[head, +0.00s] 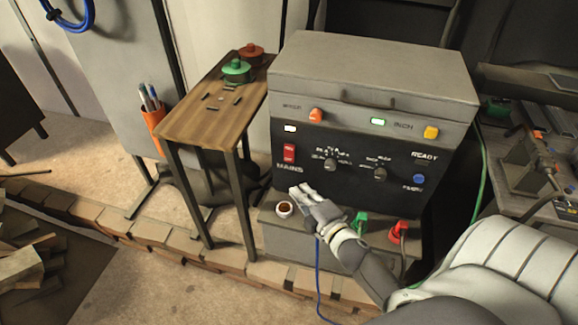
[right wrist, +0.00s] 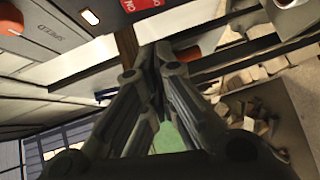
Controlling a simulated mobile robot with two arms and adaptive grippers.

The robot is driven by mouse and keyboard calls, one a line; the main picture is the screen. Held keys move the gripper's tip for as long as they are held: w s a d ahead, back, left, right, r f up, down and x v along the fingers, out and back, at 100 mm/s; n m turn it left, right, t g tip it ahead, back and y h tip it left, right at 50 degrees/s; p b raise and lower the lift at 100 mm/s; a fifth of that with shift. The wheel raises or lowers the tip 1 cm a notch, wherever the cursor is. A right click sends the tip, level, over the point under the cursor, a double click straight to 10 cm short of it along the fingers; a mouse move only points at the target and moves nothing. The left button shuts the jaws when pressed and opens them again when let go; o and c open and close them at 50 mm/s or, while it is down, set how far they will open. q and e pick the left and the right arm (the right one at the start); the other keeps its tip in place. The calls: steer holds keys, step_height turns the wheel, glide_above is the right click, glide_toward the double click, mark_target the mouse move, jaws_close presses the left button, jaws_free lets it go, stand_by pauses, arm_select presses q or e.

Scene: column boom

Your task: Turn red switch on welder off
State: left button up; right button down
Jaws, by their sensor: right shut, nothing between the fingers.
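The welder (head: 375,85) is a grey box with a black front panel, in the middle of the head view. Its red switch (head: 289,153) sits at the panel's left end, above the word MAINS. A lit white lamp (head: 290,129) is above the switch. My right gripper (head: 300,193) is shut and empty, just below the red switch and apart from it in the head view. In the right wrist view the shut fingers (right wrist: 160,55) point toward the panel, and part of the red switch (right wrist: 138,4) shows at the top edge. My left gripper is not in view.
A wooden side table (head: 205,115) stands left of the welder. A cluttered bench (head: 530,215) is at the right.

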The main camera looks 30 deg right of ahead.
glide_toward(289, 153)
steer(key=w+a+f, duration=0.2)
steer(key=w+a, duration=0.2)
steer(key=a, duration=0.1)
steer(key=w+d, duration=0.2)
steer(key=d, duration=0.1)
steer(key=shift+w+d+f, duration=0.15)
steer(key=shift+f, duration=0.1)
steer(key=shift+f, duration=0.1)
steer(key=b, duration=0.3)
steer(key=shift+w+d+f+n+t, duration=0.1)
steer(key=shift+w+d+n+t, duration=0.2)
steer(key=shift+t, duration=0.1)
steer(key=shift+s, duration=0.1)
